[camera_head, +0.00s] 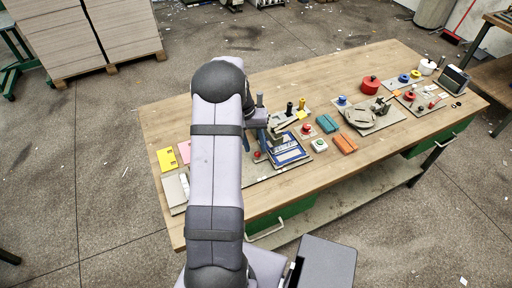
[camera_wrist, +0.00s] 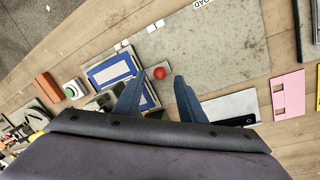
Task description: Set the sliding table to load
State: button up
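The sliding table seems to be the blue-and-white framed block (camera_wrist: 110,71) with a red ball knob (camera_wrist: 160,73) beside it, on a grey base plate (camera_wrist: 225,50). A white label (camera_wrist: 203,3) reading "OAD", cut off by the frame edge, lies at the plate's far side. My gripper (camera_wrist: 155,82) is open, its two blue fingers apart, with the knob showing between and just beyond the tips; I cannot tell the height gap. In the head view the framed block (camera_head: 288,150) and knob (camera_head: 257,155) show right of my arm, which hides part of the plate.
Pink (camera_wrist: 288,95) and yellow (camera_head: 167,159) cards lie left of my arm in the head view. Orange (camera_head: 344,143) and teal (camera_head: 327,123) blocks, a green button (camera_head: 319,145) and several fixtures stand to the right on the wooden bench (camera_head: 400,60).

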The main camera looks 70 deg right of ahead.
jog(key=shift+s+f+p, duration=0.15)
jog(key=shift+f, duration=0.55)
jog(key=shift+s+f+p, duration=0.1)
jog(key=shift+f+p, duration=0.05)
jog(key=shift+f, duration=0.5)
grip_shut()
jog(key=w+a+b, duration=0.2)
jog(key=w+a, duration=1)
jog(key=shift+w, duration=0.15)
grip_release()
jog(key=shift+w+a, duration=0.1)
jog(key=shift+a, duration=0.05)
